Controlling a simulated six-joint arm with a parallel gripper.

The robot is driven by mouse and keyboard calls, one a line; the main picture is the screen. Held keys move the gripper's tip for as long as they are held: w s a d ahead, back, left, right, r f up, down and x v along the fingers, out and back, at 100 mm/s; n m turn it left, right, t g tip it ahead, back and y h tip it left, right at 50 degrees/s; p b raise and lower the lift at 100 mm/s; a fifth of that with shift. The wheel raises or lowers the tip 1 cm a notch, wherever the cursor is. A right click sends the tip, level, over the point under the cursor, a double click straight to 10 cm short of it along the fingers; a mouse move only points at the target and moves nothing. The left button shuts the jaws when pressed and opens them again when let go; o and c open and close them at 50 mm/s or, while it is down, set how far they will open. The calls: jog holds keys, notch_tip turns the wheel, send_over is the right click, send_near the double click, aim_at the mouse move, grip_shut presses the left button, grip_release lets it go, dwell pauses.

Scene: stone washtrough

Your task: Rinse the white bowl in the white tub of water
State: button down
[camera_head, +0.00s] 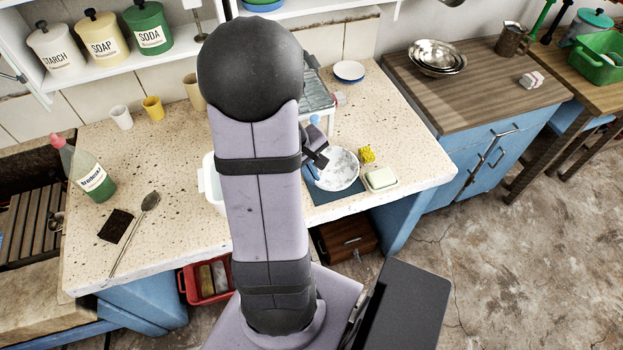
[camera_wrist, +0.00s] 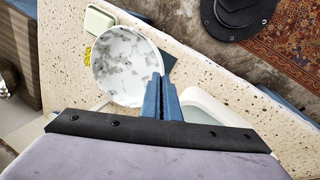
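The white bowl (camera_head: 338,170) has grey patches inside and is over the blue mat (camera_head: 322,196) at the counter's front right. I cannot tell whether it touches the mat. My gripper (camera_head: 312,168) is at the bowl's left rim. In the wrist view, its blue fingers (camera_wrist: 161,92) are close together at the edge of the bowl (camera_wrist: 125,65) and look shut on the rim; the exact contact is hard to see. The white tub (camera_head: 211,186) is left of the bowl, mostly hidden behind my arm; its corner shows in the wrist view (camera_wrist: 203,108).
A yellow sponge (camera_head: 367,154) and a soap dish (camera_head: 381,179) lie right of the bowl. A dish rack (camera_head: 317,96) stands behind, partly hidden by my arm. A green bottle (camera_head: 92,178), dark pad (camera_head: 115,226) and spoon (camera_head: 149,203) are at the left.

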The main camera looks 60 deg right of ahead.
jog(key=w+a+r+n+p, duration=0.2)
jog(key=w+a+p, duration=0.2)
jog(key=w, duration=0.5)
jog(key=w+a+r+n+t+p, duration=0.1)
jog(key=w+a+r+n+p, duration=0.1)
jog(key=w+a, duration=0.4)
jog(key=w+r+p, duration=0.1)
jog(key=w+p, duration=0.1)
jog(key=w, duration=0.1)
jog(key=shift+w+a+r, duration=0.15)
jog(key=shift+w+r, duration=0.05)
jog(key=shift+r, duration=0.1)
jog(key=shift+f, duration=0.2)
notch_tip(320, 180, down, 10)
jog(key=b, duration=1)
jog(key=shift+f, duration=0.25)
jog(key=shift+r, duration=0.1)
dwell(0.4)
notch_tip(320, 180, up, 9)
jog(key=p, duration=0.7)
jog(key=shift+p, duration=0.4)
